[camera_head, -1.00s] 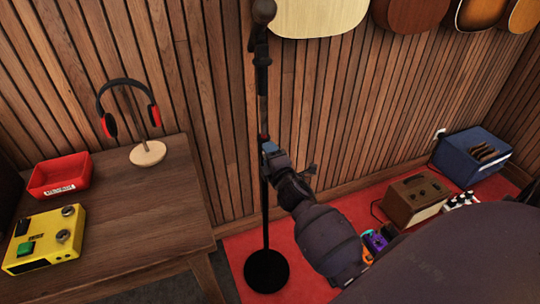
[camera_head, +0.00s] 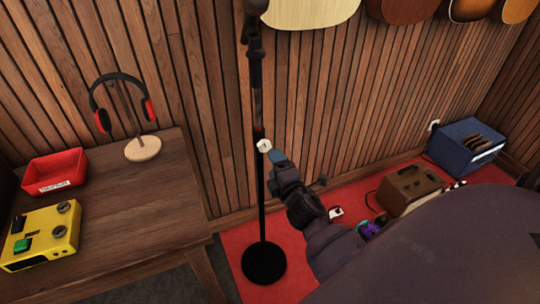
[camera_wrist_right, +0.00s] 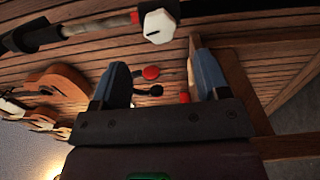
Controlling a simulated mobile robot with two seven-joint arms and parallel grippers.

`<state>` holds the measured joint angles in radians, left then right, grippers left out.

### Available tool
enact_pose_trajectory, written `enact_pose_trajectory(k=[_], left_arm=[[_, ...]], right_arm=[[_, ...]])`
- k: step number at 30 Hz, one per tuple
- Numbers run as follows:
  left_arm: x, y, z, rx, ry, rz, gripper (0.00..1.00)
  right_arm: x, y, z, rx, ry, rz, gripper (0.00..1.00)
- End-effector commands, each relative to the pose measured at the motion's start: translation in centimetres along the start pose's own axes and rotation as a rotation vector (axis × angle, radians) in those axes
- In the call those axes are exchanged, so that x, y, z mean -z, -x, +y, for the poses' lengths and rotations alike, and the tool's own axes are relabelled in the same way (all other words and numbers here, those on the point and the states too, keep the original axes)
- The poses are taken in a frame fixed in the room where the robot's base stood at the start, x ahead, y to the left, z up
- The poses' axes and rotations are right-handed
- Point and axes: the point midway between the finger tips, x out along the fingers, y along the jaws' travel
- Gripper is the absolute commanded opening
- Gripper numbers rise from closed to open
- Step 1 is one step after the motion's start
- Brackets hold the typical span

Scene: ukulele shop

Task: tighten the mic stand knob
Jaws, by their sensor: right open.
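The black mic stand (camera_head: 262,205) stands upright in front of the slatted wall, its round base on the red carpet. Its white faceted knob (camera_head: 264,145) sits partway up the pole. My right gripper (camera_head: 278,157) is just right of and slightly below the knob, apart from it. In the right wrist view the knob (camera_wrist_right: 159,26) shows beyond the blue fingertips of my right gripper (camera_wrist_right: 160,72), which are spread with nothing between them. A dark mark shows on the knob's face. My left gripper is not in view.
A wooden table (camera_head: 110,225) at left holds a yellow pedal (camera_head: 40,238), a red tray (camera_head: 54,173) and headphones on a stand (camera_head: 142,148). Guitars (camera_head: 310,12) hang on the wall. A brown amplifier (camera_head: 412,190) and a blue crate (camera_head: 466,147) stand at right.

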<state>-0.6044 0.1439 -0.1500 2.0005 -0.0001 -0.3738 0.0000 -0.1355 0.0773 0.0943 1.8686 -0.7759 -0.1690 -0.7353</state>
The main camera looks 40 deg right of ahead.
Motion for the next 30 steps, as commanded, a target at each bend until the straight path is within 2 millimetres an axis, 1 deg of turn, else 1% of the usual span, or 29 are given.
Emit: enact_pose_trajectory(k=[1, 3, 9, 20, 27, 30], left_arm=[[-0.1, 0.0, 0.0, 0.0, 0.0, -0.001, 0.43], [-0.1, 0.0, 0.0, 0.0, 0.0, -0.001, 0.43], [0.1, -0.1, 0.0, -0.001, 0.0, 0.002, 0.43], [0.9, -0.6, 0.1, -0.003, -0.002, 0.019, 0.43], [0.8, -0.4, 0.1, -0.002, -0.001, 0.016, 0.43], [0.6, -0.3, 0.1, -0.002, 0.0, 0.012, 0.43]], right_arm=[[0.0, 0.8, 0.0, 0.001, 0.0, -0.001, 0.69], [0.0, 1.5, -0.1, 0.001, 0.001, -0.001, 0.69], [0.0, 2.7, 0.0, 0.0, 0.0, 0.0, 0.69], [0.0, 2.8, 0.0, -0.001, 0.0, 0.001, 0.69], [0.0, 2.8, 0.0, -0.001, -0.002, 0.001, 0.69], [0.0, 2.8, 0.0, 0.002, -0.038, -0.002, 0.69]])
